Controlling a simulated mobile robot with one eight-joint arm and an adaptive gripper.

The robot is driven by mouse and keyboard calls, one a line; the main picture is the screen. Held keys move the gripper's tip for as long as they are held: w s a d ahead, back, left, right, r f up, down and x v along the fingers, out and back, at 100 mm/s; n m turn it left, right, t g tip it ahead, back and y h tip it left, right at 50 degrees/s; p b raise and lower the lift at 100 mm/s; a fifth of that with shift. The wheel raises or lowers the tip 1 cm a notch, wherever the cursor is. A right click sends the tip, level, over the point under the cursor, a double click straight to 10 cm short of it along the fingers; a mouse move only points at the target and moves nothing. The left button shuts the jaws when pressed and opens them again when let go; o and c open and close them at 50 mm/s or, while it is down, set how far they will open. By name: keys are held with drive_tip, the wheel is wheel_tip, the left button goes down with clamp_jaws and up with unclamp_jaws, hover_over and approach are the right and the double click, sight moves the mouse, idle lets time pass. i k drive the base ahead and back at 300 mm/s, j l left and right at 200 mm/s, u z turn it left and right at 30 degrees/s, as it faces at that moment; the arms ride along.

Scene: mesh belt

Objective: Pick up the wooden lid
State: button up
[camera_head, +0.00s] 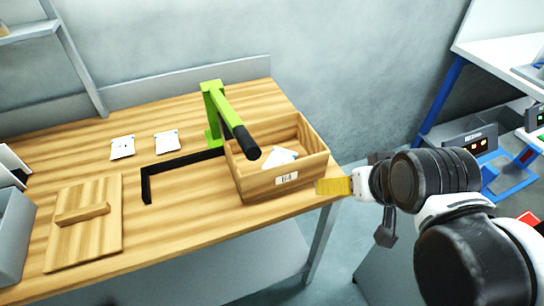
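The wooden lid (105,237) is a flat, square wooden board with a raised bar handle (82,214) across its middle. It lies flat on the left part of the wooden table, handle up, with nothing on it. My gripper (372,186) is far to its right, beside the table's right end and near the wooden box. A small yellow piece (333,186) shows at the gripper's front; I cannot tell whether it is part of the gripper or something else. The finger opening is not clear from this angle.
An open wooden box (258,186) with white packets inside stands at the table's right. Behind it is a green press with a black handle (239,135). A black angled bar (147,187) and two white packets (122,147) lie between. Grey bins (12,240) flank the lid's left.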

sight(87, 223)
drive_tip(key=u, duration=1.95)
drive_tip(key=i+j+z, duration=0.5)
drive_tip(key=j, duration=0.25)
drive_tip(key=i+j+z, duration=0.25)
drive_tip(key=i+j, duration=0.05)
drive_tip(key=j, duration=0.1)
